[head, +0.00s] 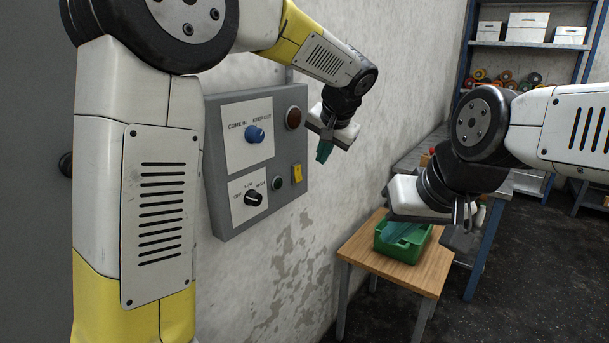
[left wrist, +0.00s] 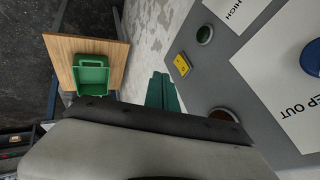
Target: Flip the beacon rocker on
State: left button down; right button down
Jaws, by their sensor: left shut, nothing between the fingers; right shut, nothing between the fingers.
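The yellow rocker switch (head: 297,173) is on the lower right of the grey wall panel (head: 228,215), below a dark red dome lamp (head: 294,118). It also shows in the left wrist view (left wrist: 182,64), with a small dark mark; which way it is tipped is too small to tell. My left gripper (head: 324,151) is shut and empty, its teal fingers pointing down, right of the panel and above the rocker's height, touching nothing. Its fingers show in the left wrist view (left wrist: 160,92), apart from the rocker. My right gripper (head: 404,233) is shut and empty, in front of the green bin.
The panel also has a blue knob (head: 255,134), a black knob (head: 253,198) and a green round button (head: 277,183). A green bin (head: 412,255) stands on a wooden table (head: 360,248) to the right. Shelves with boxes (head: 527,27) stand behind.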

aim_at(302, 174)
pick_arm(q)
jog(key=shift+w+a+f, duration=0.8)
jog(key=shift+w+f, duration=0.5)
jog(key=shift+f, duration=0.15)
jog(key=shift+w+a+f, duration=0.75)
jog(key=shift+w+f, duration=0.55)
jog(key=shift+f, duration=0.2)
jog(key=shift+w+a+f, duration=0.8)
jog(key=shift+w+f, duration=0.5)
jog(key=shift+f, duration=0.15)
jog(key=shift+w+a+f, duration=0.2)
jog(key=shift+a+f, duration=0.05)
jog(key=shift+a, duration=0.05)
jog(key=shift+r, duration=0.15)
